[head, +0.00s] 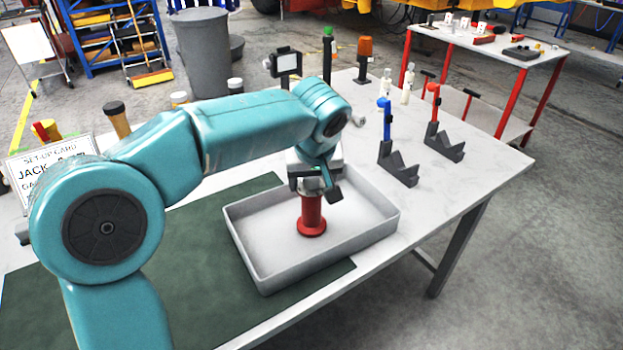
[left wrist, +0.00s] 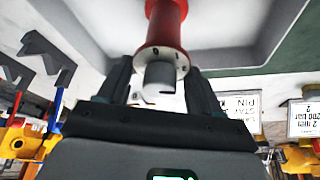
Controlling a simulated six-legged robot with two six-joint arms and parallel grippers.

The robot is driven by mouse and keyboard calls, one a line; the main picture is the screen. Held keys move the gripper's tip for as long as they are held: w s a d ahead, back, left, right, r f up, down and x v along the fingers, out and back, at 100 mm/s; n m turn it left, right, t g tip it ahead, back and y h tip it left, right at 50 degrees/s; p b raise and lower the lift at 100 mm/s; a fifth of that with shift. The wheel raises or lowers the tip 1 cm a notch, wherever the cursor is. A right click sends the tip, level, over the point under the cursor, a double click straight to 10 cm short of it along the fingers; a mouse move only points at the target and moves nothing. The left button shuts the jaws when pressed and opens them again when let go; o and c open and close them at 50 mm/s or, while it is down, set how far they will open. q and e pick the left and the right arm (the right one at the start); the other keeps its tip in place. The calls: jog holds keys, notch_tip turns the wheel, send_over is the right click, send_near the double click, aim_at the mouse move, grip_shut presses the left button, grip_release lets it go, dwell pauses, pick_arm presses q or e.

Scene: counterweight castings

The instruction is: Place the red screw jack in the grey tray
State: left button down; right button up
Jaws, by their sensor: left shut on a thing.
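The red screw jack (head: 311,215) stands upright inside the grey tray (head: 266,284), near its middle. Its flared base seems to be at the tray floor, but I cannot tell for sure whether it touches. My left gripper (head: 315,187) comes down from above and is shut on the jack's grey top. In the left wrist view, the jack's red collar (left wrist: 168,40) and grey screw end lie between the two dark fingers (left wrist: 162,82). The tray floor and walls (left wrist: 235,25) show around it. My right gripper is in neither view.
The tray rests partly on a green mat (head: 195,250) on the table. To its right stand a grey cradle with a blue tool (head: 399,170) and another with a red tool (head: 445,147). A set-up card (head: 50,160) stands at left. The table's front right is clear.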

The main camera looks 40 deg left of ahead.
pick_arm(q)
jog(key=shift+f, duration=0.1)
jog(key=shift+c, duration=0.9)
grip_release()
jog(key=shift+r, duration=0.4)
jog(key=p+v, duration=0.1)
jog(key=v, duration=1)
jog(key=shift+s+r+p, duration=0.15)
jog(key=shift+r+p, duration=0.05)
jog(key=shift+p, duration=0.2)
jog(key=shift+d, duration=0.15)
